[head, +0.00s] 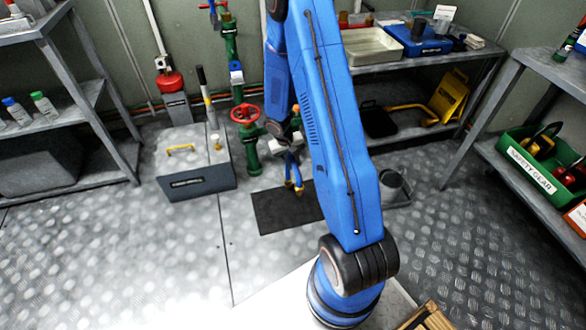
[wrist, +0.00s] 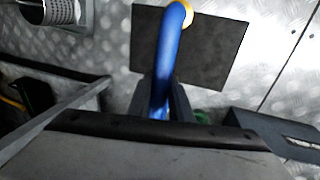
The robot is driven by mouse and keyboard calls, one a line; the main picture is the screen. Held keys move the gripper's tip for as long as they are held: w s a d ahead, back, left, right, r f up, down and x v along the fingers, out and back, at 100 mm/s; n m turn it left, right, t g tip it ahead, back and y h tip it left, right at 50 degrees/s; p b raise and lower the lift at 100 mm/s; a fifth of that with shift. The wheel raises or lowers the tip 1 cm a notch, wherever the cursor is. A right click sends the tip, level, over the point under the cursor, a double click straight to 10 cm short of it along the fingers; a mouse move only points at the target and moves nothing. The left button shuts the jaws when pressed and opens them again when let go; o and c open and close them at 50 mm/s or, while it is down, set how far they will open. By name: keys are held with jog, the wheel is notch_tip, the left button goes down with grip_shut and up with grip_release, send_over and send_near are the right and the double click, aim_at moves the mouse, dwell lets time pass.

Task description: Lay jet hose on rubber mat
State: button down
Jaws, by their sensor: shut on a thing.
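The jet hose is a blue tube with yellow ends, seen in the head view (head: 293,173) and in the wrist view (wrist: 168,52). My gripper (head: 291,158) is shut on it, and in the wrist view the dark fingers (wrist: 163,95) sit on either side of the tube. The hose hangs down with its yellow ends in front of the rubber mat. I cannot tell whether it touches the mat. The rubber mat is a flat dark rectangle on the metal floor, in the head view (head: 272,218) and the wrist view (wrist: 222,55). My arm hides its right part in the head view.
A grey box (head: 200,185) with a yellow handle stands left of the mat. A green pipe with a red valve wheel (head: 245,113) rises behind it. A metal cup (head: 393,184) stands to the right. Shelves line both sides. Floor left of the mat's front is clear.

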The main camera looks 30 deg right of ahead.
jog(key=shift+a+x, duration=0.2)
jog(key=shift+x, duration=0.6)
jog(key=shift+a+x, duration=0.15)
jog(key=shift+x, duration=0.6)
jog(key=shift+f, duration=0.2)
jog(key=c, duration=1.6)
grip_release()
jog(key=shift+r, duration=0.15)
jog(key=v, duration=1.2)
